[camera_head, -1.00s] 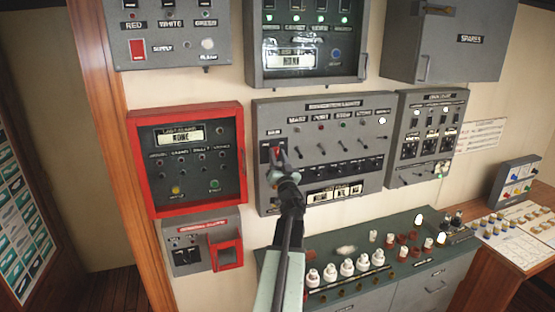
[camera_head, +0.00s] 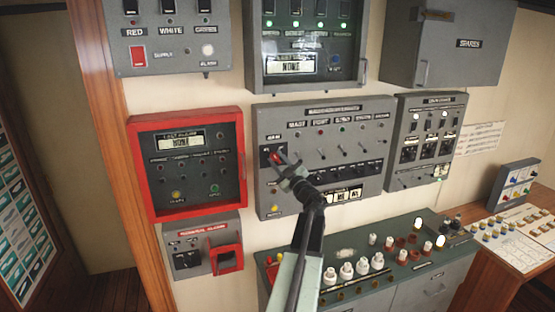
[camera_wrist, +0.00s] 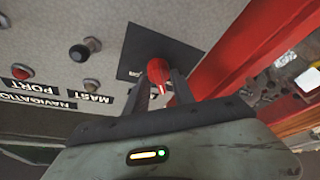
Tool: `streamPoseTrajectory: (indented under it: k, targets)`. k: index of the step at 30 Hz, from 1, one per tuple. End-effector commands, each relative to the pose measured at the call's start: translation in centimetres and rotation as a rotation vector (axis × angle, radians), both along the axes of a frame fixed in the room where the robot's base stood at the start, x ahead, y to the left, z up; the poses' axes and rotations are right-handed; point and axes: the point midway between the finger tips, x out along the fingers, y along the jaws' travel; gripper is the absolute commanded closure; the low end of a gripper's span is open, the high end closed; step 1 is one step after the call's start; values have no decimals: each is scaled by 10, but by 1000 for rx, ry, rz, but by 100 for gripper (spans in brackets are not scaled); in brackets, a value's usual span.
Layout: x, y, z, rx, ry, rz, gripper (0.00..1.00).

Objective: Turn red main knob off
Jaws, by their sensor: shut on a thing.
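The red main knob (camera_head: 276,157) sits on a dark plate at the left of the grey navigation lights panel (camera_head: 325,112). In the wrist view the red knob (camera_wrist: 158,71) is between the two fingers, on the black plate (camera_wrist: 150,45). My gripper (camera_head: 284,164) is shut on the knob, and it also shows in the wrist view (camera_wrist: 164,88). The knob carries a pale mark on its face. Its exact pointing direction is hard to read, and the plate's lettering is partly hidden by the fingers.
A red-framed alarm panel (camera_head: 240,160) is close on the left, with a smaller alarm box (camera_head: 201,262) below it. Switches and small black knobs fill the panel's right side. A green-topped cabinet (camera_head: 350,252) with white and brown pieces stands below.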

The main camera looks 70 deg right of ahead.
Motion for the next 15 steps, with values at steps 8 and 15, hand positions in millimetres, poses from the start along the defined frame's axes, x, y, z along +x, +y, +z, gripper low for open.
streamPoseTrajectory:
  k: [8,15]
  targets:
    - [0,-1,2,-80,92,1,100]
    - [-1,-1,1,-106,124,-1,100]
